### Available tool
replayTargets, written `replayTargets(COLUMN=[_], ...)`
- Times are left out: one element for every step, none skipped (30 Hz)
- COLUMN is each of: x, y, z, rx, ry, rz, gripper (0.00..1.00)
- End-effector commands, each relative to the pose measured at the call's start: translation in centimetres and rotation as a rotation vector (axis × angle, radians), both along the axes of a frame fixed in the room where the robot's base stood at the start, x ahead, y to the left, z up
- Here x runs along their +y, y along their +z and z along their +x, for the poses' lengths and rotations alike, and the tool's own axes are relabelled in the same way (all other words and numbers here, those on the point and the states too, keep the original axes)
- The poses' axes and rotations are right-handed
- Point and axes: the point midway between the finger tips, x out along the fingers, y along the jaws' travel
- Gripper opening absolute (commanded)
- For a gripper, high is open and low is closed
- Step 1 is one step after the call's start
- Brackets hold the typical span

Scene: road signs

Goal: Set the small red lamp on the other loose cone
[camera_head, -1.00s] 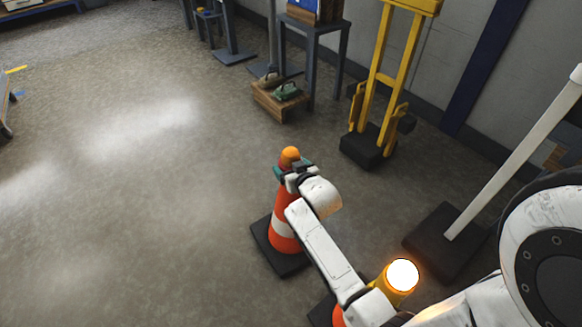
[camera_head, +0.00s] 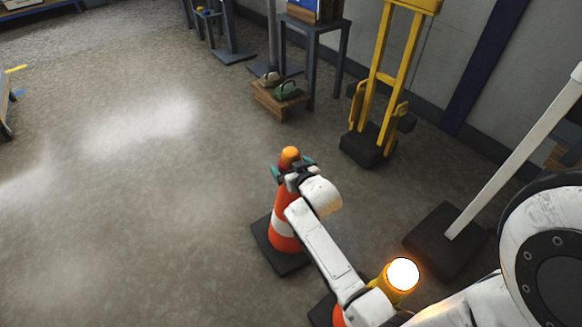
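A small lamp (camera_head: 290,154) with an orange top sits upright at the tip of an orange and white cone (camera_head: 283,229) on a black square base. It looks orange rather than red here. My gripper (camera_head: 291,168) is at the cone's tip, with its teal fingertips spread to either side just below the lamp's top. The fingers look open, with the lamp between them. My wrist hides part of the lamp's lower body and the cone's upper right side. A second cone (camera_head: 338,318) at the bottom is mostly hidden by my arm. A glowing lamp (camera_head: 402,275) with a yellow body stands above it.
A black-based white post (camera_head: 510,160) stands at the right. A yellow hand truck (camera_head: 378,100) and a dark table (camera_head: 313,30) are along the back wall. A wooden crate (camera_head: 278,103) with green items sits on the floor. The floor to the left is clear.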

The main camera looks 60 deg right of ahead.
Motion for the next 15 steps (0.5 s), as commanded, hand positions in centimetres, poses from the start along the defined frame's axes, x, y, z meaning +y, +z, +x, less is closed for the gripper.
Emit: replayTargets(x=[0.0, 0.1, 0.1, 0.1, 0.2, 0.3, 0.5, 0.7, 1.0, 1.3, 1.6, 2.1, 2.5, 2.8, 3.2], y=[0.0, -0.1, -0.1, -0.1, 0.0, 0.2, 0.3, 0.5, 0.7, 1.0, 1.2, 1.5, 1.8, 2.0, 2.3], z=[0.0, 0.0, -0.1, -0.1, -0.2, -0.4, -0.6, -0.8, -1.2, -1.6, -2.0, -2.5, -3.0, -3.4, -4.0], rx=[0.001, 0.002, 0.002, 0.002, 0.002, 0.002, 0.002, 0.002, 0.003, 0.002, 0.002, 0.002, 0.002, 0.002, 0.002], ry=[0.000, 0.000, 0.000, 0.000, 0.000, 0.000, 0.000, 0.000, 0.000, 0.001, 0.001, 0.001, 0.001, 0.000, 0.001], rz=[0.001, 0.002, 0.002, 0.002, 0.002, 0.003, 0.003, 0.003, 0.003, 0.003, 0.004, 0.005, 0.005, 0.004, 0.004], gripper=[1.00, 1.00, 1.00, 1.00, 1.00, 1.00, 1.00, 1.00, 1.00, 1.00, 1.00, 1.00, 1.00, 1.00, 1.00])
